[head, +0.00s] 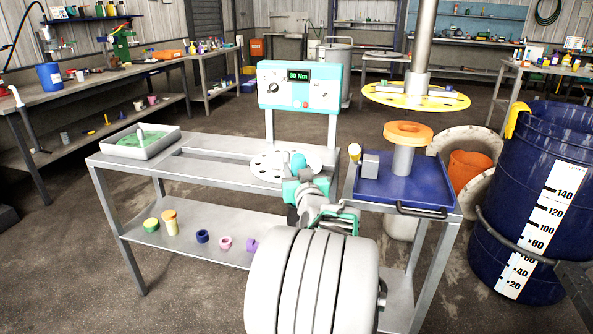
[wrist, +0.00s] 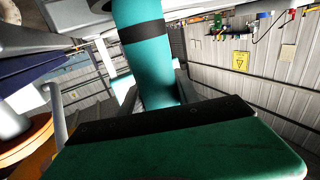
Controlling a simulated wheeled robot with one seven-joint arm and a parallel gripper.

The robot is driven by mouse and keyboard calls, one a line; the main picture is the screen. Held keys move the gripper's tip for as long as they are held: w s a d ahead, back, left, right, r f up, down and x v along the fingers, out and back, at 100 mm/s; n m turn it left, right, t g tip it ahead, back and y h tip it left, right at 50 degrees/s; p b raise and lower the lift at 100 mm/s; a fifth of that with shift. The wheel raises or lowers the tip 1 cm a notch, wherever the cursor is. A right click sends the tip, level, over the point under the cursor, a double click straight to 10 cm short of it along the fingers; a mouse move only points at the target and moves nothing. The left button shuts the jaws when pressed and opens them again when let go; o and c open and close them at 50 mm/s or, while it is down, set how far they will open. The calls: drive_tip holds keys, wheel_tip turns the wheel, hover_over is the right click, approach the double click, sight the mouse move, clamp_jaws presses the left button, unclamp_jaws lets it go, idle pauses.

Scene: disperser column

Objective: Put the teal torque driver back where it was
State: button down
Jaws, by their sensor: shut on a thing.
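The teal torque driver (wrist: 148,65), a teal cylinder with a black band, rises between the fingers of my gripper in the wrist view. In the head view its teal top (head: 298,160) shows just above my gripper (head: 303,183), which is shut on it. The driver's lower part is hidden by my gripper and arm. I cannot tell how high it is held.
A teal control box reading 30 Nm (head: 299,87) stands behind the plate. To the right, a blue tray (head: 418,194) holds an orange-topped spool (head: 408,133) and a grey block (head: 371,163). A white tray (head: 165,147) sits at the bench's left. Coloured rings lie on the lower shelf.

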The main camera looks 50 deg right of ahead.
drive_tip(key=c, duration=0.9)
unclamp_jaws()
drive_tip(key=shift+f, duration=0.1)
